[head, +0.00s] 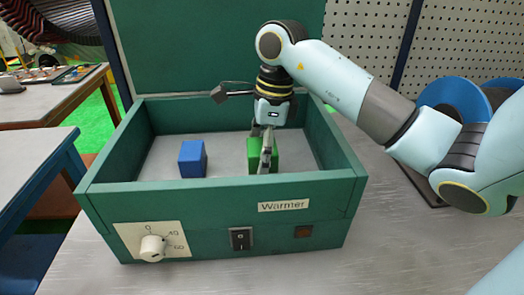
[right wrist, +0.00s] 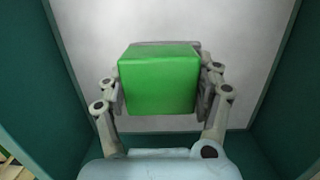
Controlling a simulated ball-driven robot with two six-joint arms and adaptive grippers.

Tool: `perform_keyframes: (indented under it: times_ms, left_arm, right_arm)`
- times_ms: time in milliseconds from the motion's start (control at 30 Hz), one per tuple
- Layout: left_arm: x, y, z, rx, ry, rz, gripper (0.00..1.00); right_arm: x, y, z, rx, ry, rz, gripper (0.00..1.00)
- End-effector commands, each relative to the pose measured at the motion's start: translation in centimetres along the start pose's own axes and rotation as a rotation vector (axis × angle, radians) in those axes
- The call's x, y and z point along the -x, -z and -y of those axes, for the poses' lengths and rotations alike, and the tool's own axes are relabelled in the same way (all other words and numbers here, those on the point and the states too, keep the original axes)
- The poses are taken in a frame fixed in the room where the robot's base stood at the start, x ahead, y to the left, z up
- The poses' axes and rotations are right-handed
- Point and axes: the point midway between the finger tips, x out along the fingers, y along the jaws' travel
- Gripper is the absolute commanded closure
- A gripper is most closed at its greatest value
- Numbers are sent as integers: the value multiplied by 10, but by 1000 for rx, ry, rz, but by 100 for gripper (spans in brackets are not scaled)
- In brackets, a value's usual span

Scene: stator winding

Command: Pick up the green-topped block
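The green-topped block (head: 279,153) is inside the green warmer box (head: 135,203), right of its middle. In the right wrist view the block (right wrist: 161,82) fills the space between my right fingers, with a finger pad against each side. My right gripper (head: 266,160) reaches down into the box from above and is shut on this block; one finger hides part of it in the head view. I cannot tell whether the block touches the box floor. My left gripper is not in view.
A blue block (head: 192,159) stands on the box floor to the left. The box's open lid (head: 190,45) rises behind. The front wall bears a dial (head: 152,247) and a switch (head: 241,238). A blue spool (head: 452,98) stands right of the box on the grey table (head: 400,250).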

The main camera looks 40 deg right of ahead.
Motion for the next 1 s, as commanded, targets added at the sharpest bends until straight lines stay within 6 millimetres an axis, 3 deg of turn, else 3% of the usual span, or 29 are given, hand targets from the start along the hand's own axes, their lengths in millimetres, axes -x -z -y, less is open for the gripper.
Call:
perform_keyframes:
  times_ms: [33,267,567,667,833,1000]
  left_arm:
    - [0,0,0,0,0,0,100]
    - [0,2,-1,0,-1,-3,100]
    - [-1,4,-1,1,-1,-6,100]
    - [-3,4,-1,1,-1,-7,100]
    - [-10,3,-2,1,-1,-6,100]
    - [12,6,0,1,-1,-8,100]
  right_arm:
    - [0,0,0,0,0,0,52]
    - [0,0,0,0,0,0,82]
    - [4,-1,1,1,3,2,83]
    - [16,-3,2,2,5,2,83]
    - [53,-8,2,4,8,2,83]
    - [90,-13,0,0,1,0,83]
